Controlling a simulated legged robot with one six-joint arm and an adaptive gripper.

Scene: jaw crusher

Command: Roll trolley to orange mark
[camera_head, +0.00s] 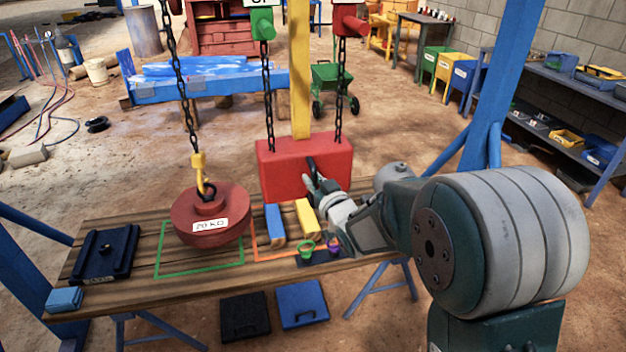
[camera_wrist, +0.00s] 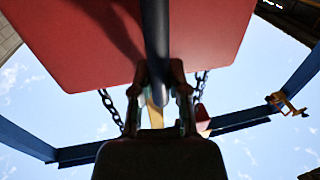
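A red block (camera_head: 285,168) hangs at the table's back edge, below two chains. A black bar handle (camera_head: 311,168) sticks out from it. My gripper (camera_head: 318,184) is at this handle; in the wrist view its fingers (camera_wrist: 160,88) are closed around the dark bar, under the red block (camera_wrist: 70,40). A red 20 KG weight (camera_head: 211,215) hangs from a yellow hook and chain over the green outline (camera_head: 200,272). The orange mark (camera_head: 275,259) is a line on the tabletop, right of the green outline and partly covered by blocks.
The wooden table (camera_head: 150,290) also holds a dark metal plate (camera_head: 104,254), a blue block (camera_head: 275,224), a yellow block (camera_head: 307,217) and small green and purple rings (camera_head: 306,249). A blue post (camera_head: 505,85) stands at right. A blue overhead beam (camera_wrist: 85,154) crosses the wrist view.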

